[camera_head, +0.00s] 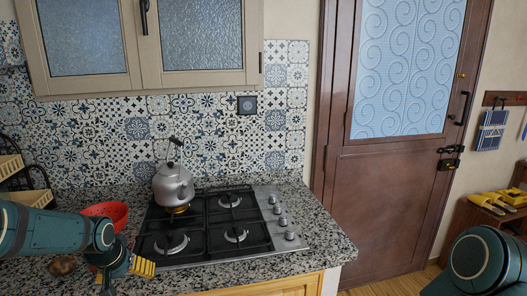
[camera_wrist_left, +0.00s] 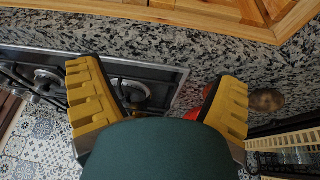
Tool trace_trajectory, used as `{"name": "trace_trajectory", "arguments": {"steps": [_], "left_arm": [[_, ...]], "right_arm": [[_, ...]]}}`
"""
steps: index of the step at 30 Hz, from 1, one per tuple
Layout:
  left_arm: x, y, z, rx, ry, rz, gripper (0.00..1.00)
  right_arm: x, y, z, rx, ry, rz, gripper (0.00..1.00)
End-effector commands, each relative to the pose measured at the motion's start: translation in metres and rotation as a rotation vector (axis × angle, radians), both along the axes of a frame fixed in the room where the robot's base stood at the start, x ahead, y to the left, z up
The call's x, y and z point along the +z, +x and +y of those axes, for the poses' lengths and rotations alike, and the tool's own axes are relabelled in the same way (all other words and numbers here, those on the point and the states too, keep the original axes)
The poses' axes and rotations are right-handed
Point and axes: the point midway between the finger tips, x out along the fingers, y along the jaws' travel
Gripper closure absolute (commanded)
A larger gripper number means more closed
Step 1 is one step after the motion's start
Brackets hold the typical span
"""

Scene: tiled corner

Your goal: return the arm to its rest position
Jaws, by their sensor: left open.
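My left gripper (camera_head: 125,268) is at the lower left of the head view, over the counter beside the front left of the gas hob (camera_head: 256,247). In the left wrist view its two yellow-padded fingers (camera_wrist_left: 158,78) are spread wide with nothing between them. The hob shows upside down behind them. My left arm (camera_head: 50,232) reaches in from the left edge. A teal part of my right arm (camera_head: 485,262) shows at the lower right; its gripper is out of view.
A grey kettle (camera_head: 173,186) stands on the rear left burner, with an orange-yellow patch beneath it. A red bowl (camera_head: 107,212) sits close behind my left arm. A small brown round object (camera_head: 62,266) lies on the granite counter (camera_head: 322,236). A rack (camera_head: 30,190) stands at left.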

Motion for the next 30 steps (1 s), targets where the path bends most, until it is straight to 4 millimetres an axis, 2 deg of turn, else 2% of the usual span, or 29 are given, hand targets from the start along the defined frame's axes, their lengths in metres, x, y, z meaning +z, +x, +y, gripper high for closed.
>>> {"name": "trace_trajectory", "arguments": {"steps": [1,5,8,12,15,18,22,25,30], "left_arm": [[-0.024,0.001,-0.020,-0.028,-0.027,0.017,0.09],[-0.081,-0.001,-0.076,-0.090,-0.103,0.038,0.09],[-0.128,-0.016,-0.124,-0.132,-0.168,0.063,0.09],[-0.187,-0.054,-0.190,-0.167,-0.253,0.108,0.09],[-0.220,-0.089,-0.229,-0.180,-0.298,0.143,0.09],[-0.241,-0.122,-0.256,-0.184,-0.326,0.174,0.09],[-0.255,-0.151,-0.275,-0.183,-0.341,0.198,0.09],[-0.259,-0.160,-0.280,-0.182,-0.345,0.204,0.09],[-0.259,-0.161,-0.281,-0.182,-0.345,0.203,0.09]], "right_arm": [[0.000,0.001,0.001,0.001,0.001,-0.001,0.53],[0.000,0.001,0.001,0.002,0.001,-0.002,0.53],[0.000,0.000,0.001,0.002,0.001,-0.001,0.53],[0.000,0.000,0.001,0.001,0.001,0.000,0.53],[0.000,0.000,0.001,0.001,0.001,0.000,0.53],[0.000,0.000,0.001,0.001,0.001,0.000,0.53],[0.000,0.000,0.001,0.001,0.001,0.000,0.53],[0.000,0.000,0.001,0.001,0.001,0.000,0.53],[0.000,0.000,0.001,0.001,0.001,0.000,0.53]]}}
